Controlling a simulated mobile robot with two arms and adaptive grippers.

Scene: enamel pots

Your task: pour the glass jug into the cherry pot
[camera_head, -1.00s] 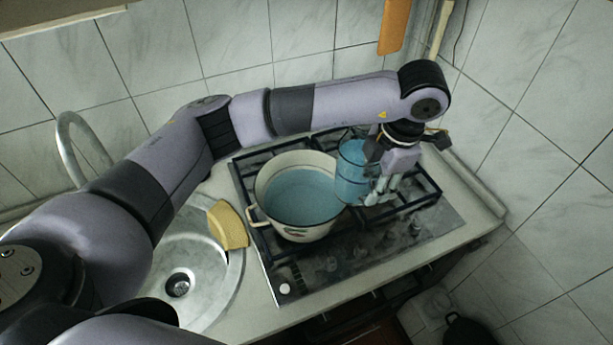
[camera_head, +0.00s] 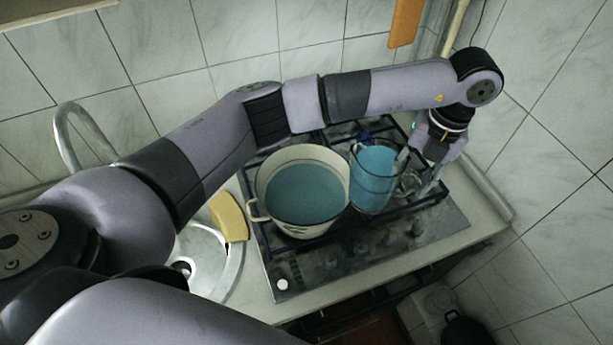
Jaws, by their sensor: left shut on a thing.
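The cherry pot (camera_head: 277,217) is a cream enamel pot with a dark rim, standing on the left side of the hob with blue liquid inside. The glass jug (camera_head: 373,190) is clear, holds blue liquid and is close to the pot's right side. It looks nearly upright; I cannot tell whether its base touches the grate. My left gripper (camera_head: 420,178) is at the jug's right side, shut on it at the handle side. The exact grip is partly hidden. My right gripper is not in view.
The black hob grate (camera_head: 425,203) lies under the pot and jug. Tiled walls close off the back and right.

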